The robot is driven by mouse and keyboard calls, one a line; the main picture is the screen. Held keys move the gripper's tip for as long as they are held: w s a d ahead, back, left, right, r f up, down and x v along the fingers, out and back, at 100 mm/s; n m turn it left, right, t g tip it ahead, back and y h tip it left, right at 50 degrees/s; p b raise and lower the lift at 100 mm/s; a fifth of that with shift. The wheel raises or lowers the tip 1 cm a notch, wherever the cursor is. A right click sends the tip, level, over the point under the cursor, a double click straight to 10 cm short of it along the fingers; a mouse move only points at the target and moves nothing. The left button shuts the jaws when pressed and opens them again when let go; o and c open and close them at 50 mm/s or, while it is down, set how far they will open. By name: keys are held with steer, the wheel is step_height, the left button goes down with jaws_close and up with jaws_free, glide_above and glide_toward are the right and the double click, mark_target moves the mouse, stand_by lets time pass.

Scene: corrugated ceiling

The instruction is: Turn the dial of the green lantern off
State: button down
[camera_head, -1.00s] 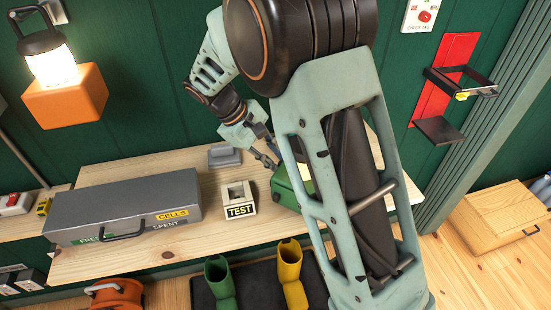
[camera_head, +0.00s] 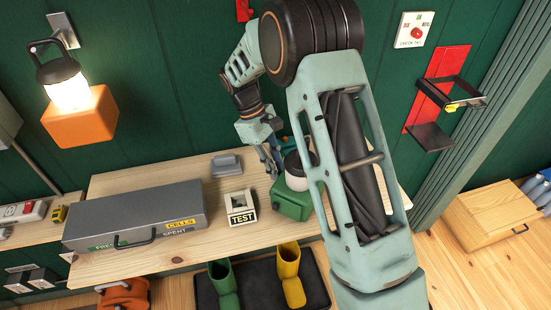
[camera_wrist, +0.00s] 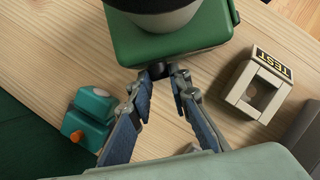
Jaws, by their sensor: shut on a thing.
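The green lantern (camera_head: 291,203) stands on the wooden bench, right of the TEST block, partly behind my arm. Its green base (camera_wrist: 165,48) and pale globe with a dark part above fill the top of the wrist view. My gripper (camera_head: 274,165) is low at the lantern's back side. In the wrist view, my gripper's fingertips (camera_wrist: 168,73) are close together against the base's side, shut on what appears to be its dial. The dial is mostly hidden between the fingers, so its setting cannot be read.
The TEST block (camera_head: 241,207) and a grey metal case (camera_head: 140,212) are left of the lantern on the bench (camera_head: 180,250). A teal object (camera_wrist: 90,115) lies close beside my fingers. A lit orange lantern (camera_head: 80,118) is at the upper left.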

steer(key=shift+w+d+n+g+y+p, duration=0.15)
steer(key=shift+g+y+p, duration=0.2)
steer(key=shift+g+p, duration=0.25)
steer(key=shift+w+n+g+y+p, duration=0.15)
steer(key=shift+g+y+p, duration=0.2)
steer(key=shift+g+p, duration=0.25)
steer(key=c, duration=1.8)
jaws_free()
steer(key=shift+s+b, duration=0.1)
steer(key=shift+b, duration=0.25)
